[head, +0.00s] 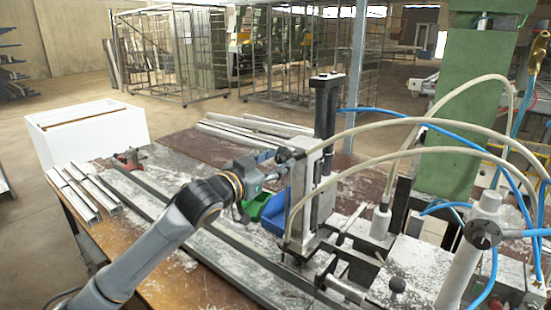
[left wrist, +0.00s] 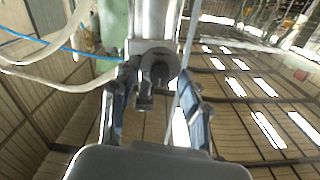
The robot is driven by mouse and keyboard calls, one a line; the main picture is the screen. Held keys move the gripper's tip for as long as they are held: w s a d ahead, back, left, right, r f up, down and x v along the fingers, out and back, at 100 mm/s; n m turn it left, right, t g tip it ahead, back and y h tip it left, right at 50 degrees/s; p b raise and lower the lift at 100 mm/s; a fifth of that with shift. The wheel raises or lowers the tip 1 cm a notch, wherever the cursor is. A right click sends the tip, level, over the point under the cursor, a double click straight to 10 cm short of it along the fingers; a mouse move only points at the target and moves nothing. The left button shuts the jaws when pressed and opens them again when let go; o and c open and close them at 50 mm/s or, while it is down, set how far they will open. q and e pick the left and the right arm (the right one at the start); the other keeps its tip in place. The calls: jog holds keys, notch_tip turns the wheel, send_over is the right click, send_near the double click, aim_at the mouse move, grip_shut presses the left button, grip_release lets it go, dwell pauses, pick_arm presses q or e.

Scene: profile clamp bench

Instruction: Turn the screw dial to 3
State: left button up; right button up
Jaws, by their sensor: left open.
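The profile clamp (head: 308,190) stands upright on the bench, a pale metal body with a dark column. The screw dial (left wrist: 160,66) appears to be the dark round knob on the clamp's pale body in the left wrist view. In the head view a small dark part (head: 284,155) at the clamp's side is probably this dial, partly hidden by my gripper. My left gripper (head: 277,172) is open beside the clamp. In the left wrist view its two fingers (left wrist: 158,88) stand on either side of the dial, with gaps. No number on the dial is legible.
Blue and green bins (head: 272,213) sit close beside the clamp, under my gripper. Pale hoses (head: 420,123) and blue hoses arch over the bench to the right. Metal profiles (head: 84,190) lie at the left. A green column (head: 465,110) stands behind.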

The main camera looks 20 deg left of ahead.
pick_arm(q)
jog(key=shift+c, duration=0.2)
grip_shut()
pick_arm(e)
jog(key=shift+s, duration=0.25)
pick_arm(q)
jog(key=shift+r+m, duration=0.1)
jog(key=shift+m, duration=0.3)
pick_arm(e)
jog(key=shift+w+r, duration=0.1)
jog(key=shift+r, duration=0.1)
pick_arm(q)
jog(key=m+p, duration=0.2)
jog(key=m, duration=0.2)
jog(key=shift+m, duration=0.4)
jog(key=m+p, duration=0.2)
jog(key=m, duration=0.1)
jog(key=shift+m+p, duration=0.55)
jog(key=shift+m, duration=1.15)
pick_arm(e)
jog(key=shift+r, duration=2.35)
